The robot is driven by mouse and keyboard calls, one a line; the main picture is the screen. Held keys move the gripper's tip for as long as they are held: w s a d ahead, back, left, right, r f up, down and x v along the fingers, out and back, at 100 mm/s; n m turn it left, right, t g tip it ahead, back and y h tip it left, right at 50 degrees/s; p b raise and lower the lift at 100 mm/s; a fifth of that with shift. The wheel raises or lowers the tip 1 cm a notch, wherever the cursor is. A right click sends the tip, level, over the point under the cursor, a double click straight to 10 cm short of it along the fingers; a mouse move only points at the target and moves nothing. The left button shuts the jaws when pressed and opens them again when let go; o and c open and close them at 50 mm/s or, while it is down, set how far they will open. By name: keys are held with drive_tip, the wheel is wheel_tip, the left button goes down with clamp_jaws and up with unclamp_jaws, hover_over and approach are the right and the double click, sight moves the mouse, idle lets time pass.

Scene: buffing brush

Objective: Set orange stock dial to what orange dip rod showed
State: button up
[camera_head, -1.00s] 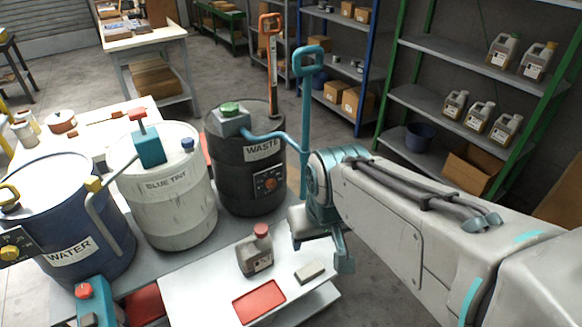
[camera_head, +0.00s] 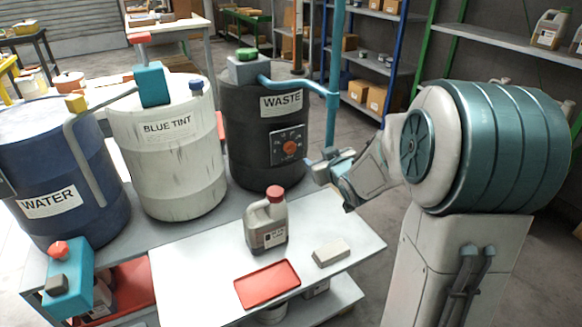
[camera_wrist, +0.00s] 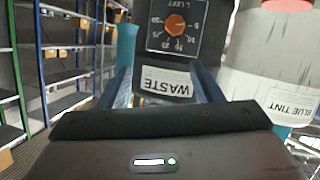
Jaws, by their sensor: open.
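The orange dial (camera_head: 289,147) is a round knob on a dark scale panel on the front of the black WASTE drum (camera_head: 240,150). In the wrist view the picture is upside down; the dial (camera_wrist: 175,25) is at the top, with scale numbers around it and "L LEFT" on its panel. I cannot read its setting surely. My gripper (camera_head: 318,172) is just right of and below the dial, apart from it. In the wrist view its fingers (camera_wrist: 160,82) are open and empty, flanking the WASTE label (camera_wrist: 168,82).
A teal post (camera_head: 335,75) stands right of the drum, close to my arm. The white BLUE TINT drum (camera_head: 170,165) and blue WATER drum (camera_head: 50,165) stand left.

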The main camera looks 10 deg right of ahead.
wheel_tip(320, 180, down, 7)
drive_tip(key=w+n+t+y+b, duration=0.1)
drive_tip(key=w+t+y+b, duration=0.15)
drive_tip(key=b, duration=0.25)
drive_tip(key=y+b, duration=0.1)
drive_tip(key=b, duration=0.3)
approach(291, 149)
drive_tip(key=shift+n+t, duration=0.25)
drive_tip(key=shift+n, duration=0.05)
drive_tip(key=x, duration=0.8)
drive_tip(key=shift+w+f, duration=0.15)
drive_tip(key=c, duration=1)
